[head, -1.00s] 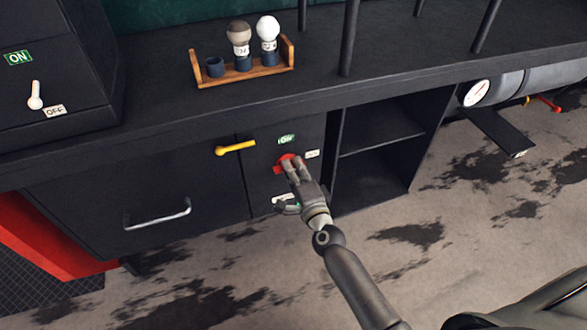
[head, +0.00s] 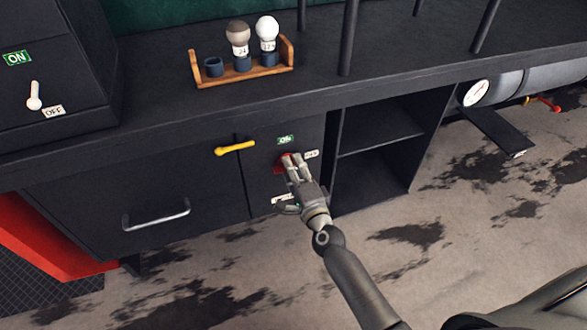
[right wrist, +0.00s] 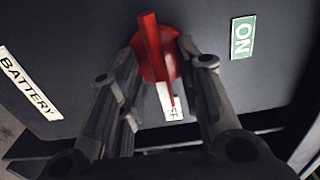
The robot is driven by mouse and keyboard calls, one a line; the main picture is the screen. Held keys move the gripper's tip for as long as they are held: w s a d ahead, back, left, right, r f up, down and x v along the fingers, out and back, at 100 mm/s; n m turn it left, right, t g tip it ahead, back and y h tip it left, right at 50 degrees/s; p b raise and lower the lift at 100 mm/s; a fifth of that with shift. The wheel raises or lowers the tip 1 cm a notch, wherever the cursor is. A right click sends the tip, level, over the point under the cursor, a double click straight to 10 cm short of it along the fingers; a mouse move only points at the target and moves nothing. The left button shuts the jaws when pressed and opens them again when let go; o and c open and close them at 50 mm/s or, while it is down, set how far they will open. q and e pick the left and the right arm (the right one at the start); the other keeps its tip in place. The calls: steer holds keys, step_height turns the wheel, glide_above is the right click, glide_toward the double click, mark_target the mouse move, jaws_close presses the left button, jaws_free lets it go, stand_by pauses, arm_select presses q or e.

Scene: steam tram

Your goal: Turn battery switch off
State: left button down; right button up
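The red battery switch (head: 283,159) is on the dark cabinet front under the counter, partly hidden by my right gripper. In the right wrist view its red handle (right wrist: 150,45) runs from the top down to a thin tip over the OFF label (right wrist: 172,106). The green ON label (right wrist: 242,37) is off to the right there, and the BATTERY label (right wrist: 28,82) is at the left. My right gripper (head: 291,160) is at the switch. Its fingers stand apart on either side of the red knob, with gaps beside the handle. My left gripper is not in view.
A yellow handle (head: 235,148) sticks out left of the switch, above a drawer with a metal pull (head: 156,215). Open shelves (head: 380,139) are on the right. A wooden rack (head: 243,80) with bulbs stands on the counter. Another white lever (head: 34,97) is at the far left.

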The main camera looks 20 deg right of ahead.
steer(key=s, duration=1.2)
steer(key=shift+d, duration=0.2)
